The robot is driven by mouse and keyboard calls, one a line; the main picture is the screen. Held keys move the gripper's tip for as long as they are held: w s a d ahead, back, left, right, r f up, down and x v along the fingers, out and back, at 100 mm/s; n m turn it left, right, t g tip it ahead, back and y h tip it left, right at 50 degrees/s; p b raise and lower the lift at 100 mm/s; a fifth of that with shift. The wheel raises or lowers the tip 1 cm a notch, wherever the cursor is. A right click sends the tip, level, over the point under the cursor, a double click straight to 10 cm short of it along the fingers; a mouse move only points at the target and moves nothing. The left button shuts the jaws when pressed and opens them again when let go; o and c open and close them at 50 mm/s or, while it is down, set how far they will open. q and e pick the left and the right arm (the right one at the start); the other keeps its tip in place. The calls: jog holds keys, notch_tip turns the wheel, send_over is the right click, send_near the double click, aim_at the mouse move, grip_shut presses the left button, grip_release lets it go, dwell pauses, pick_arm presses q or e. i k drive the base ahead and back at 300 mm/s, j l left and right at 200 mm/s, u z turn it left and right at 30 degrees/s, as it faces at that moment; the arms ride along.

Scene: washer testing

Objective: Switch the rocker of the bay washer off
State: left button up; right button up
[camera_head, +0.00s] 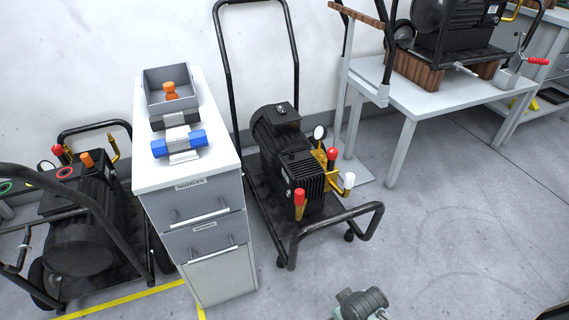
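Several pressure washers show in the head view. One black washer (84,215) in a tubular frame stands at the left, beside yellow floor lines. It has a red ring (64,173) and an orange knob (87,159) on top. A second black washer (290,160) on a wheeled frame stands in the middle, with a gauge (320,133) and red and white handles. A third washer (452,35) rests on wooden blocks on a table. I cannot tell a rocker or its position on any of them.
A drawer cabinet (208,270) stands between the left and middle washers, holding a grey bin (153,84) and a blue-ended part (166,148). A white table (408,98) is at the right. The floor at the lower right is mostly clear; a grey-green object (361,304) shows at the bottom edge.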

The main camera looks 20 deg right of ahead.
aim_at(280, 109)
jog(key=i+l+z, duration=0.15)
jog(key=l, duration=0.25)
jog(key=i+l+z, duration=0.1)
jog(key=l, duration=0.3)
jog(key=i+l+z, duration=0.15)
jog(key=l, duration=0.2)
